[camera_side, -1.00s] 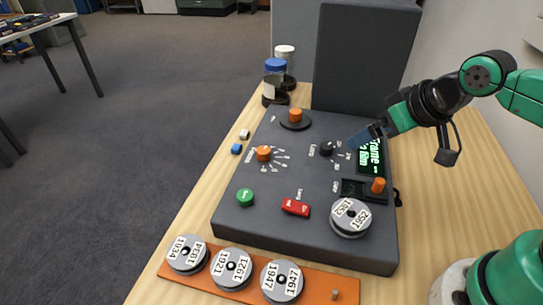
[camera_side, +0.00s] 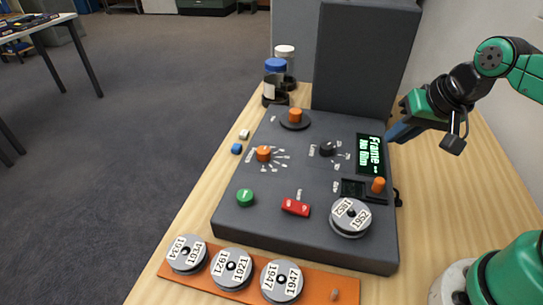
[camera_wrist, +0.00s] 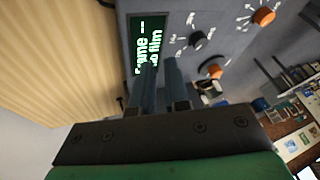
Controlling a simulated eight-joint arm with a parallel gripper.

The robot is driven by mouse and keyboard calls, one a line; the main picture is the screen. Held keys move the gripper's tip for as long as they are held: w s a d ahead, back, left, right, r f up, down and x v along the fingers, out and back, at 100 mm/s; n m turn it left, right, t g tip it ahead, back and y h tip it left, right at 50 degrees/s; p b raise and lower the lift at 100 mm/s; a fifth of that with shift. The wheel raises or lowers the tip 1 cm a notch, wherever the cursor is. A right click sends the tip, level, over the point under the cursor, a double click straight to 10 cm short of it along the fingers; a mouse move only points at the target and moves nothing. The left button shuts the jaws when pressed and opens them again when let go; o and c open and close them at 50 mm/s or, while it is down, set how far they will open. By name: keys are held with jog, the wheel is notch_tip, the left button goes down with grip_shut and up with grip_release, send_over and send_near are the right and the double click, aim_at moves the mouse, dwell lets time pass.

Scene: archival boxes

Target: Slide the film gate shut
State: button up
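The film gate is a dark slot (camera_side: 353,187) in the grey console, at its right side. An orange knob (camera_side: 378,185) stands at the slot's right end. My gripper (camera_side: 392,138) is up and to the right of the knob, beside the display's right edge, and touches nothing that I can see. In the wrist view its two blue fingers (camera_wrist: 160,65) point toward the display, with a narrow gap and nothing between them. The gate is not clearly visible in the wrist view.
The display (camera_side: 370,155) reads "Frame -- No film". A reel marked 1952 (camera_side: 350,217) sits just below the gate. A black knob (camera_side: 327,148), red switch (camera_side: 296,207) and green button (camera_side: 245,197) are on the console (camera_side: 300,240). An orange rack (camera_side: 318,289) holds several reels in front.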

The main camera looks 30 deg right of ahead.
aim_at(386, 191)
jog(key=s+d+m, duration=0.1)
jog(key=m, duration=0.1)
jog(key=s+d+m+g, duration=0.1)
jog(key=m, duration=0.2)
jog(key=s+d+m, duration=0.1)
jog(key=m, duration=0.2)
jog(key=shift+s+d+r+g+y, duration=0.1)
jog(key=shift+d+r+g+y, duration=0.15)
jog(key=shift+g+y, duration=0.15)
grip_shut()
jog(key=s+m+y, duration=0.1)
jog(key=m, duration=0.2)
jog(key=s+d+r+m+y, duration=0.1)
jog(key=s+m, duration=0.1)
jog(key=m, duration=0.2)
jog(key=s+r+m+g, duration=0.1)
jog(key=m, duration=0.3)
jog(key=shift+s+d+r+y, duration=0.15)
jog(key=shift+s+d+y, duration=0.1)
jog(key=shift+d+y, duration=0.15)
jog(key=x, duration=1)
jog(key=shift+w+a, duration=0.6)
jog(key=shift+a, duration=0.25)
jog(key=shift+w+a, duration=0.55)
jog(key=shift+a, duration=0.2)
